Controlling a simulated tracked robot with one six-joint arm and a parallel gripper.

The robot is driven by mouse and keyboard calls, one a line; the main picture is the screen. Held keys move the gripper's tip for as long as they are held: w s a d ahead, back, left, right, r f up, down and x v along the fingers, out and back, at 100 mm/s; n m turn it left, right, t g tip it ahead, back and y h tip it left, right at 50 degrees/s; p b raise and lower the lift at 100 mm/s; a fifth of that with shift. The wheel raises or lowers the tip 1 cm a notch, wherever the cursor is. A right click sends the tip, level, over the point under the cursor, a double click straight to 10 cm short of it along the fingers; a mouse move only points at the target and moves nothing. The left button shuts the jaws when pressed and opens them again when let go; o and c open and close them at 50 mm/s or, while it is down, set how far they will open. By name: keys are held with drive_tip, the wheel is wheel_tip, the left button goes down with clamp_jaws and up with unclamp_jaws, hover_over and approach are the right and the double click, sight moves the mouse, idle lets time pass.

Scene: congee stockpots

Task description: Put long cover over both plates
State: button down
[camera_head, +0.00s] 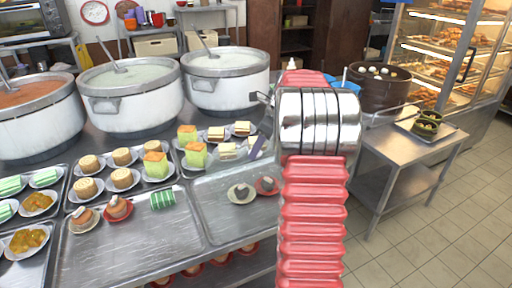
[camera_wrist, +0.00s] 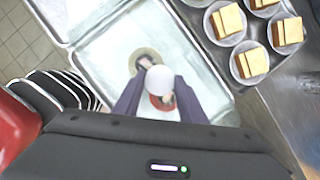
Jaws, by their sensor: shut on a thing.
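Two small plates lie side by side on the right-hand metal tray (camera_head: 222,222). One is a beige plate (camera_head: 233,196) with a grey piece on it; the other is a red plate (camera_head: 275,190) with a small bun. In the wrist view, the beige plate (camera_wrist: 146,53) shows beyond my fingers and part of the red plate (camera_wrist: 153,101) shows between them. My gripper (camera_head: 257,148) is above this tray. Its purple fingers are shut on a pale rounded thing (camera_wrist: 160,78), which seems to be the long cover's grip; the cover's outline is not clear. The cover hangs above the plates.
Plates of yellow-topped cakes (camera_wrist: 228,20) stand just beside the tray. Another tray (camera_head: 130,240) holds several cakes and buns at left. Large stockpots (camera_head: 130,95) stand behind. A side table (camera_head: 405,150) is at right, with open floor in front.

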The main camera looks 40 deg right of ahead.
drive_tip(key=shift+f, duration=4.45)
drive_tip(key=c, duration=1)
unclamp_jaws()
drive_tip(key=shift+c, duration=0.2)
drive_tip(key=shift+s+r, duration=0.1)
drive_tip(key=shift+r, duration=3.4)
